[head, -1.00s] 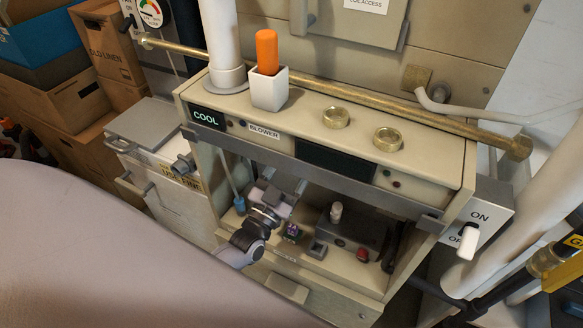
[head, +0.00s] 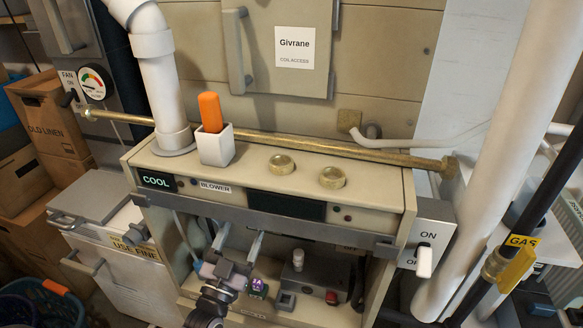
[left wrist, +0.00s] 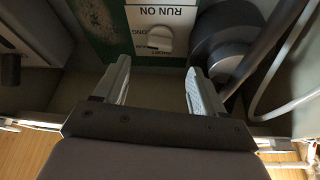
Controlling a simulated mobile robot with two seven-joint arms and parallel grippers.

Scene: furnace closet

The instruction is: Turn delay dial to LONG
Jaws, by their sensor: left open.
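The delay dial (left wrist: 159,38), a pale round knob on a white plate labelled RUN ON, shows in the left wrist view on a green panel. Lettering that looks like LONG is at its left and SHORT below it, partly hard to read. My left gripper (left wrist: 157,72) is open, its two fingers apart and empty, just short of the dial and roughly lined up with it. In the head view the left gripper (head: 241,239) reaches up into the open front of the furnace cabinet (head: 300,198); the dial is hidden there. My right gripper is not in view.
A dark round part (left wrist: 222,45) with a thick cable sits close right of the dial. The cabinet's front rail (head: 270,222) lies just above the gripper. An ON/OFF switch (head: 425,262) is on the right side, and a black gas pipe (head: 530,200) stands farther right.

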